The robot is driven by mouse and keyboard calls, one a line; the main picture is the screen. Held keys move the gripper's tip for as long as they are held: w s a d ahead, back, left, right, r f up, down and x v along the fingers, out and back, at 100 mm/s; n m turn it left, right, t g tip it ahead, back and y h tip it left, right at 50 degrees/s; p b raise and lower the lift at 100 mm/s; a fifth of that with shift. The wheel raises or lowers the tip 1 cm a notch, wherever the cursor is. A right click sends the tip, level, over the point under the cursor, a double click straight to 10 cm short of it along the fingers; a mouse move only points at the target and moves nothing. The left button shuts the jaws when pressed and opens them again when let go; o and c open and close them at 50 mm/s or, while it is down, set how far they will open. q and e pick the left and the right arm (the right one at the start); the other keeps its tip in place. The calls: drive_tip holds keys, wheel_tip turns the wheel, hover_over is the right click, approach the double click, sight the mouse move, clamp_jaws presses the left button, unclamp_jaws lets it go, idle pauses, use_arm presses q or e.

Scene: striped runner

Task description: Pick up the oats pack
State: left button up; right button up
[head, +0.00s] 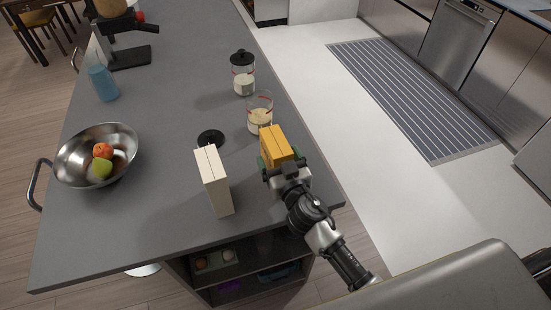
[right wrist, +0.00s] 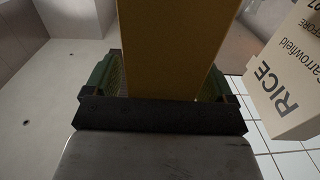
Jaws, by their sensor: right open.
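A mustard-yellow box (head: 275,143), which I take for the oats pack though no label shows, stands near the right edge of the grey island. My right gripper (head: 284,166) is at it, coming from the front right. In the right wrist view the yellow box (right wrist: 172,45) rises between the two green-padded fingers of my right gripper (right wrist: 160,85), which are open on either side of it. Whether a pad touches it I cannot tell. The box's lower part is hidden by the gripper in the head view. My left gripper is not in view.
A cream rice pack (head: 213,181) stands close by on the left; its RICE lettering shows in the wrist view (right wrist: 285,85). Behind are an open jar (head: 260,118), a lidded jar (head: 243,80) and a black lid (head: 211,138). A fruit bowl (head: 70,158) is far left.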

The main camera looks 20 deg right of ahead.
drive_tip(key=shift+s, duration=0.1)
drive_tip(key=shift+c, duration=1.1)
drive_tip(key=c, duration=1)
drive_tip(key=shift+o, duration=0.2)
drive_tip(key=shift+r, duration=0.15)
